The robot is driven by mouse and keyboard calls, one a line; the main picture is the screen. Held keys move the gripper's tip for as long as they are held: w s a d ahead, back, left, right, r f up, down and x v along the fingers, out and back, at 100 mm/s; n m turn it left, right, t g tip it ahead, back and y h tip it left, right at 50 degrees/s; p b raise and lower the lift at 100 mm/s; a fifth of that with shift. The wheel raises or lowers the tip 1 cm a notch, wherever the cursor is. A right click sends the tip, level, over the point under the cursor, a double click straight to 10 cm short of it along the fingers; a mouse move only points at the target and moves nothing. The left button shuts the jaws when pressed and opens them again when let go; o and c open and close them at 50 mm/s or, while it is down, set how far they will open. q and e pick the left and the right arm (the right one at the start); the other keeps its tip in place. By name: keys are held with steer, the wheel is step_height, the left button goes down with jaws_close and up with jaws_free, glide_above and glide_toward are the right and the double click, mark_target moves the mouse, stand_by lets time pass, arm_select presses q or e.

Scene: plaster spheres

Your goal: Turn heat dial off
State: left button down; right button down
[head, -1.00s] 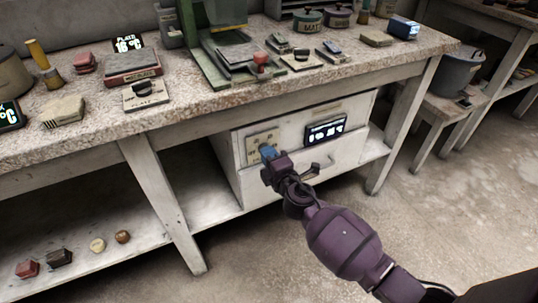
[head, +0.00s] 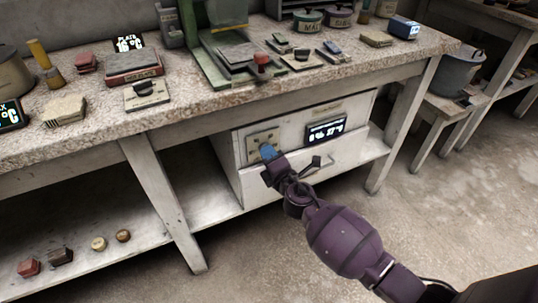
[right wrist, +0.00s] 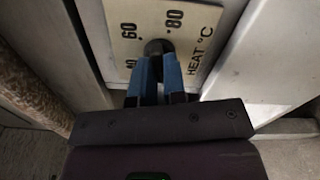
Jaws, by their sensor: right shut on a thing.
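The heat dial is a dark round knob (right wrist: 157,47) on a cream plate marked "HEAT °C", with 60 and 80 readable in the right wrist view. The plate also shows in the head view (head: 253,141), on the front of a white cabinet under the bench. My right gripper (head: 267,151) is at the plate. In the right wrist view its blue fingers (right wrist: 158,64) are shut on the knob, one on each side. The fingers hide part of the knob and plate, so I cannot tell its pointer setting. My left gripper is not in view.
A lit display (head: 325,131) sits right of the plate, its digits too small to read surely. A drawer handle (head: 317,165) is below it, close to my right wrist. The stone bench top (head: 200,105) overhangs the cabinet. The floor in front is clear.

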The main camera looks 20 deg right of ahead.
steer(key=c, duration=1.2)
jaws_free()
steer(key=shift+s, duration=0.15)
steer(key=shift+s+d, duration=0.2)
steer(key=shift+s, duration=5.1)
